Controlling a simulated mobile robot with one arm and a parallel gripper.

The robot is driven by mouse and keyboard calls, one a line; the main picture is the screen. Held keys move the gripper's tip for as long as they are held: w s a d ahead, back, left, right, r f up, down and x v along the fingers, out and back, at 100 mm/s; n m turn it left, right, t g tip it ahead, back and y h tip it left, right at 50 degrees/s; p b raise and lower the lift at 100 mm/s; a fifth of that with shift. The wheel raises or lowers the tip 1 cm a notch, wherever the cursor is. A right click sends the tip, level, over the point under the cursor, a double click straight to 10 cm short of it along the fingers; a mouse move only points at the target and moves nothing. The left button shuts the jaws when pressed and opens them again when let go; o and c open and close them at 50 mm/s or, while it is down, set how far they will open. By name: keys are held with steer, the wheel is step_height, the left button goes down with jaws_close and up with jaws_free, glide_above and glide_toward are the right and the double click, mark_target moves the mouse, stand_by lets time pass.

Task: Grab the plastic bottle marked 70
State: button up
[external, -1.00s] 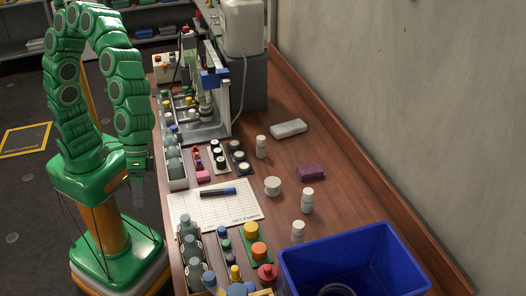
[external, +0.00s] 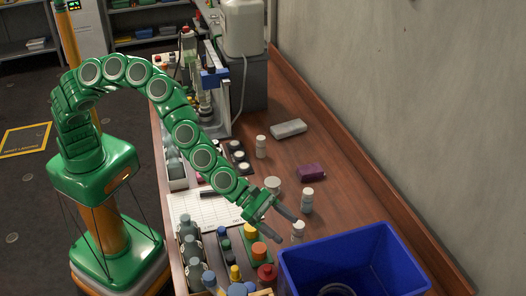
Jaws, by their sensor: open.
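I cannot tell whether a finger touches either bottle.
A blue bin (external: 290,274) stands at the front right. Grey bottles (external: 187,228) and coloured caps (external: 267,273) crowd the front left. A white tub (external: 273,185), a purple block (external: 311,172) and a grey case (external: 288,128) lie behind. The wall bounds the right.

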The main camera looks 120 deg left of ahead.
mark_target(302, 239)
steer(key=a+f+n, duration=0.1)
steer(key=a, duration=0.1)
steer(key=w+a+f+n+y, duration=0.1)
steer(key=a, duration=0.1)
steer(key=a+f+n+y, duration=0.1)
steer(key=a, duration=0.1)
steer(key=shift+w+a+n+t, duration=0.15)
steer(key=shift+w+n+t, duration=0.15)
steer(key=shift+n, duration=0.1)
steer(key=shift+a+f, duration=0.1)
steer(key=shift+f, duration=3.3)
steer(key=shift+w+f, duration=0.15)
steer(key=shift+f, duration=0.15)
steer(key=shift+x, duration=1.25)
steer(key=shift+c, duration=0.5)
steer(key=c, duration=0.9)
